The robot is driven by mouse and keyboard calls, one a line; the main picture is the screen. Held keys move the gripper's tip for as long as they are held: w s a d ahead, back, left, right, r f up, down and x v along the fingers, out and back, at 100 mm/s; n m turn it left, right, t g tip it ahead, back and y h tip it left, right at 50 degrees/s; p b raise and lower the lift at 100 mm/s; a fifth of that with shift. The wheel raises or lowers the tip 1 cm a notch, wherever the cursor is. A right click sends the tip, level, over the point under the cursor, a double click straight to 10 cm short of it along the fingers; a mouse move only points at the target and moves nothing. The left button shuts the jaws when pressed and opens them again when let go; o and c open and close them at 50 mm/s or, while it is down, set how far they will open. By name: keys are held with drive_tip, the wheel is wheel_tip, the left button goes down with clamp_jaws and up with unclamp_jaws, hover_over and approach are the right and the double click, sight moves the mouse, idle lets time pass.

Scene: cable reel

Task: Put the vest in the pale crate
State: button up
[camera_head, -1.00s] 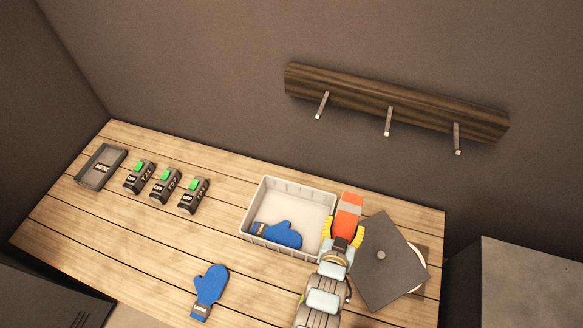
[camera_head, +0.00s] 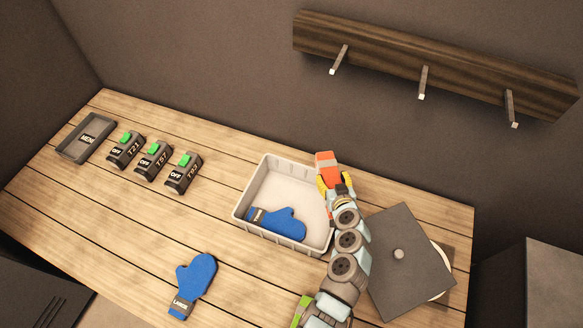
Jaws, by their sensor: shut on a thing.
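The pale crate (camera_head: 246,190) stands on the table with one blue mitt (camera_head: 282,224) lying inside. My gripper (camera_head: 328,182), with yellow fingers, is shut on an orange folded thing with a grey band, which I take to be the vest (camera_head: 325,161). The gripper and vest appear at the crate's back right corner. Its height above the rim is hard to tell. My arm hides part of the crate's right wall.
A second blue mitt (camera_head: 194,280) lies on the table (camera_head: 110,220) in front of the crate. A dark square board with a knob (camera_head: 405,265) lies at right, over a pale round thing. Switches (camera_head: 155,160) and a menu box (camera_head: 86,137) sit at left. A hook rail (camera_head: 430,65) is on the wall.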

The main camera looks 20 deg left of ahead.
sight(317, 171)
drive_tip(key=w+a+f+n+g+y+b, duration=0.1)
drive_tip(key=a+b, duration=0.1)
drive_tip(key=w+a+f+n+g+y+b, duration=0.1)
drive_tip(key=a+f+b, duration=0.1)
drive_tip(key=b, duration=0.1)
drive_tip(key=w+a+f+n+g+y+b, duration=0.1)
drive_tip(key=a+n+b, duration=0.1)
drive_tip(key=b, duration=0.1)
drive_tip(key=shift+w+a+f+y, duration=0.25)
drive_tip(key=shift+w+f+y, duration=0.05)
drive_tip(key=shift+w+f, duration=0.1)
drive_tip(key=a+r+n+g+y+b, duration=0.2)
drive_tip(key=a+n+g+b, duration=0.5)
drive_tip(key=b, duration=0.9)
drive_tip(key=shift+s+a+r+n+g, duration=0.4)
drive_tip(key=shift+a+r+g, duration=0.25)
drive_tip(key=shift+a+g, duration=0.35)
wheel_tip(317, 171, down, 10)
drive_tip(key=b, duration=0.8)
drive_tip(key=shift+r, duration=0.1)
drive_tip(key=o, duration=1.3)
